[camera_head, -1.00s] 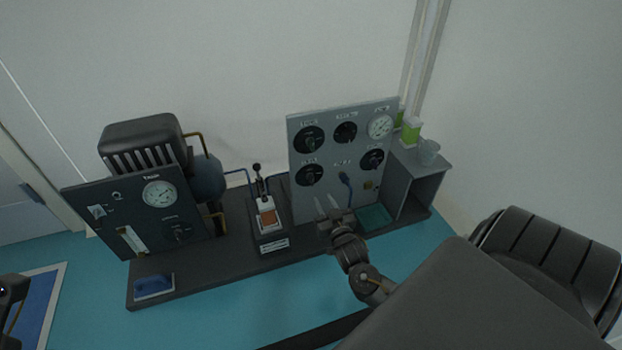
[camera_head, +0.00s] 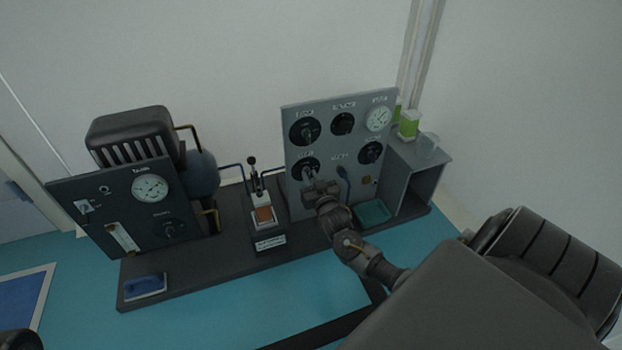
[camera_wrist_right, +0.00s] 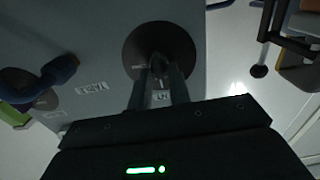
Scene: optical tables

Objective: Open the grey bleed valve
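A grey panel (camera_head: 325,148) carries several round black knobs and a dial gauge (camera_head: 378,119). The labels are too small to read, so I cannot tell which is the bleed valve. My right gripper (camera_head: 309,174) is at the panel's lower-left knob (camera_head: 299,163). In the right wrist view the two fingers (camera_wrist_right: 159,72) lie on either side of that knob's raised handle (camera_wrist_right: 157,62), with little or no gap, and look shut on it. The knob's black disc (camera_wrist_right: 183,47) shows around them. The handle's far side is hidden. My left gripper's fingers are out of view.
A blue lever (camera_head: 344,174) sits right of the gripped knob and also shows in the right wrist view (camera_wrist_right: 58,72). A small hand-lever unit (camera_head: 264,214) stands to the left. A dark panel (camera_head: 90,212) stands further left. An open grey box (camera_head: 422,180) is on the right.

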